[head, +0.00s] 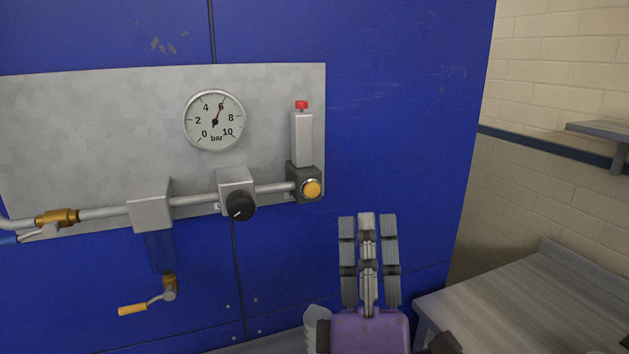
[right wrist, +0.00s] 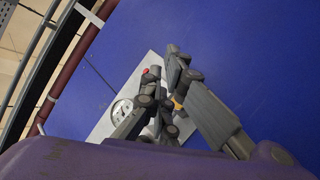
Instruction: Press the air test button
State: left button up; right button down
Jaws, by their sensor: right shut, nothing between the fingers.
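The air test button is a round yellow button (head: 311,188) in a dark square housing at the right end of the pipe on a grey panel. In the right wrist view the yellow button (right wrist: 178,104) shows partly between my fingers. My right gripper (head: 368,216) is shut and empty, below and to the right of the button, pointing up toward the panel and apart from the button in the head view. It also shows in the right wrist view (right wrist: 168,60). My left gripper is not in view.
A pressure gauge (head: 214,121) reads about 6 bar. A black knob (head: 240,205), a grey cylinder with a red top (head: 302,132) and a yellow-handled valve (head: 134,309) are close by. A grey table (head: 540,300) stands at right, below a wall shelf (head: 602,130).

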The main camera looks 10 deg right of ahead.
aim_at(312, 190)
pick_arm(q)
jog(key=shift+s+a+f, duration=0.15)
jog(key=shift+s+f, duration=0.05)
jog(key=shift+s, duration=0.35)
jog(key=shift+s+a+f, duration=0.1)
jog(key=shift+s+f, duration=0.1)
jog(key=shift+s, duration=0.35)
pick_arm(e)
jog(key=w+a, duration=0.2)
jog(key=w, duration=0.6)
jog(key=shift+w, duration=0.15)
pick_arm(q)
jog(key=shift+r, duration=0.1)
pick_arm(e)
jog(key=shift+r, duration=0.15)
jog(key=shift+w, duration=0.15)
dwell(0.4)
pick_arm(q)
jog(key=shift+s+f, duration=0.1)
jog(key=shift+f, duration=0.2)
pick_arm(e)
jog(key=shift+w, duration=0.3)
